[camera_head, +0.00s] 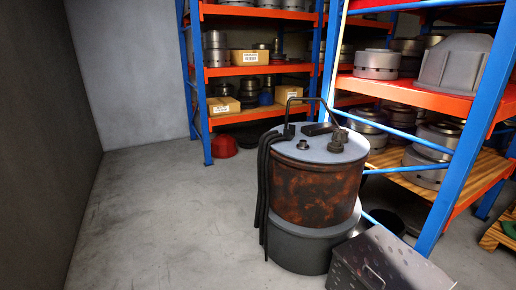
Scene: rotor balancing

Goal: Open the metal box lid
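A grey metal box (400,262) stands at the bottom right of the head view, cut off by the lower picture edge. Small dark holes or dots show on its faces, and a handle-like piece shows near its lower middle. I cannot tell clearly whether its lid is raised or closed. Neither of my grippers is in the view, so their position relative to the box is not shown.
A rusty drum (318,190) with hoses and a bent pipe stands on a dark round base (300,248) just behind and left of the box. Blue-and-orange shelving (465,150) with metal parts rises behind at right. The grey floor (165,220) at left is clear.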

